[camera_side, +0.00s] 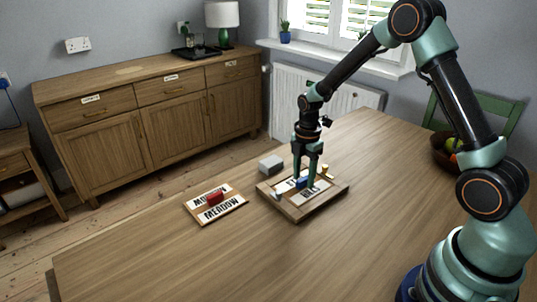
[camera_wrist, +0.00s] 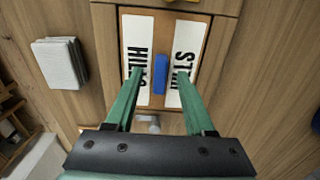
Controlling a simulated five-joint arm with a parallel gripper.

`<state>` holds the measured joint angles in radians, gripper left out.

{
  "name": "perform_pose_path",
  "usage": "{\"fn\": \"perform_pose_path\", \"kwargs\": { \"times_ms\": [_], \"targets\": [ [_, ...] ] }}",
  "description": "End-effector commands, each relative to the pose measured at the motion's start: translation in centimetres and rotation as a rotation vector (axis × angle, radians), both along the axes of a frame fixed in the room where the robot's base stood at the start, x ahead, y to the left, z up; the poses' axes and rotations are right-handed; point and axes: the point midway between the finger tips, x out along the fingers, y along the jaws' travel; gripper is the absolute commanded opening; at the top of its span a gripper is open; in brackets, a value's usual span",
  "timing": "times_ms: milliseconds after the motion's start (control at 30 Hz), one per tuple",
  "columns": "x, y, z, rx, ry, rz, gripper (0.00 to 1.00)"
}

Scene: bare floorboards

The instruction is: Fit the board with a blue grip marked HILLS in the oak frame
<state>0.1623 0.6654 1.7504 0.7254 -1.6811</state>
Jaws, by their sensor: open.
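The HILLS board (camera_wrist: 137,40) is white and brown with a blue grip (camera_wrist: 161,74) along its middle. It lies within the borders of the oak frame (camera_wrist: 219,52); I cannot tell whether it sits fully flush. In the side view the frame (camera_side: 301,215) rests on the table and the blue grip (camera_side: 301,183) shows between my fingers. My gripper (camera_side: 306,180) is open and low over the board. In the wrist view its fingers (camera_wrist: 160,88) stand on both sides of the grip, with gaps, and cover part of the lettering.
A MEADOW board (camera_side: 233,205) with a red grip lies left of the frame. A grey-white block (camera_side: 271,162) stands behind it. A pale knob (camera_wrist: 148,124) and a yellow piece (camera_side: 325,169) are at opposite frame edges. The table's front left is clear.

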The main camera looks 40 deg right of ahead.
Motion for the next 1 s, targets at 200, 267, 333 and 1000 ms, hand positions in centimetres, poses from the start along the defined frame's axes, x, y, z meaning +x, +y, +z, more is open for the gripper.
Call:
{"fn": "perform_pose_path", "kwargs": {
  "times_ms": [200, 267, 333, 1000],
  "targets": [
    [0.0, 0.0, 0.8, 0.0, -0.002, 0.0, 0.54],
    [0.1, 0.0, 1.3, 0.0, -0.003, 0.0, 0.54],
    [0.0, 0.0, 1.8, 0.0, -0.001, 0.0, 0.54],
    [0.0, 0.0, 6.5, 0.0, -0.001, 0.0, 0.54]
  ]
}}
